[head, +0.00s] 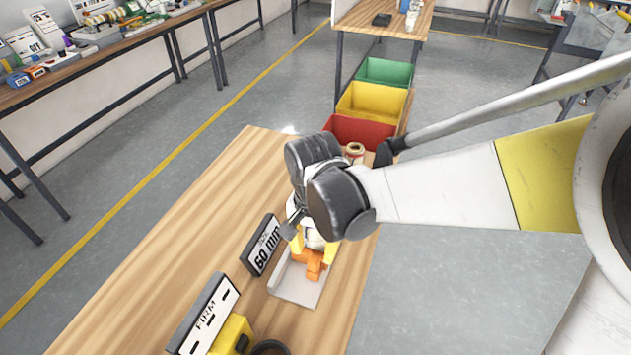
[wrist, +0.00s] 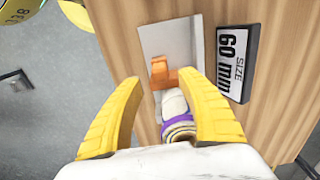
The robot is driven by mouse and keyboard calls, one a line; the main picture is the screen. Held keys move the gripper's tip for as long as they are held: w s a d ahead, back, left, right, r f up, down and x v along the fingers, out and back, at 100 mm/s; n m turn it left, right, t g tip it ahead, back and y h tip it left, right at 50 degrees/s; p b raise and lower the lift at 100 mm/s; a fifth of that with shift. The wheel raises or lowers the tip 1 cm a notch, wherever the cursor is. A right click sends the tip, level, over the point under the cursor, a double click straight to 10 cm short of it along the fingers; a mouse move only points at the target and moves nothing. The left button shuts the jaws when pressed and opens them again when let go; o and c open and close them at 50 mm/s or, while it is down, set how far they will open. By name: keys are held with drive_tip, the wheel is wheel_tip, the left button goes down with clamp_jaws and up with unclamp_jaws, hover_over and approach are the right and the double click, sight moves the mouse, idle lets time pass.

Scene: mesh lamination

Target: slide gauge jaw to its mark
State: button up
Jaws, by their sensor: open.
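The gauge is a light grey angled plate (head: 293,286) on the wooden table; it also shows in the wrist view (wrist: 165,38). Its orange jaw (head: 314,270) stands on the plate and appears in the wrist view (wrist: 185,79). My gripper (head: 314,249) is open over the gauge, its yellow fingers spread on either side of the jaw in the wrist view (wrist: 160,77). I cannot tell whether they touch it. A white and purple rolled item (wrist: 177,122) lies between the fingers, partly hidden by my wrist. No mark on the gauge is readable.
A "SIZE 60 mm" sign (head: 262,245) stands close beside the gauge. A "FIRM" sign (head: 205,315) and a yellow block (head: 232,335) are nearer. Red (head: 360,130), yellow (head: 372,102) and green (head: 385,73) bins are at the far end. The table's left side is clear.

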sight(314, 258)
drive_tip(key=shift+f+b, duration=0.6)
drive_tip(key=shift+f, duration=1.35)
clamp_jaws()
